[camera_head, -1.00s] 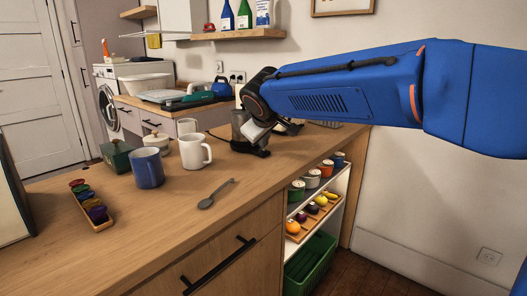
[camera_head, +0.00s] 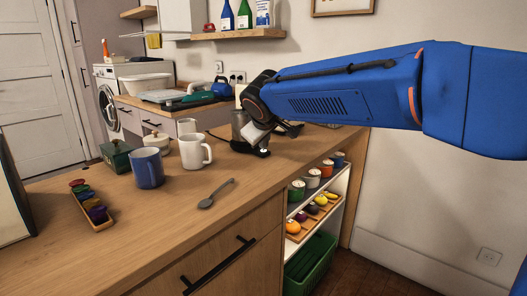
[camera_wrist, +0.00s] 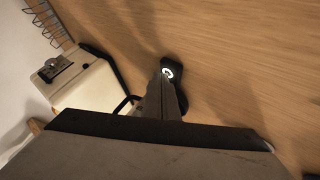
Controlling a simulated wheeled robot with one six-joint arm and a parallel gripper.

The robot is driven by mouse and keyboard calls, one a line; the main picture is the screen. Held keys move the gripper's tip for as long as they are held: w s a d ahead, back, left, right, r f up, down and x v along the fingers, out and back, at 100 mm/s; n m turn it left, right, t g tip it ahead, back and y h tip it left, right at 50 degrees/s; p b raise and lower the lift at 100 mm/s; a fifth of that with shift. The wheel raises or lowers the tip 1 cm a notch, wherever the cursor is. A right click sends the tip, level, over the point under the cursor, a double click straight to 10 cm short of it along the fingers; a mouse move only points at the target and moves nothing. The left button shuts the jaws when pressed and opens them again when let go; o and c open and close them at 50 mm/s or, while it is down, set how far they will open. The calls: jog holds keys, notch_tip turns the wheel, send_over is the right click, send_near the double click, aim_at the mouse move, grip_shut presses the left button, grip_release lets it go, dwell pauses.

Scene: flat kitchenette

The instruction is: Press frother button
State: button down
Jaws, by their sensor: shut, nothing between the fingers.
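The frother (camera_head: 240,127) stands on the wooden counter under the end of my arm, a grey jug on a dark base. In the wrist view, its dark base (camera_wrist: 171,62) shows a round button (camera_wrist: 168,72) with a bright white ring. My gripper (camera_head: 262,138) is at the frother, partly hidden by my own wrist. In the wrist view, my shut fingers (camera_wrist: 165,84) hold nothing and their tips lie right at the button, partly covering the base. I cannot tell whether they touch it.
A white mug (camera_head: 195,151), a blue mug (camera_head: 148,168) and a dark spoon (camera_head: 216,193) are on the counter left of the frother. A cream appliance (camera_wrist: 82,86) and a wire rack (camera_wrist: 48,25) are near my gripper.

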jog(key=shift+r, duration=0.7)
jog(key=shift+r, duration=2.55)
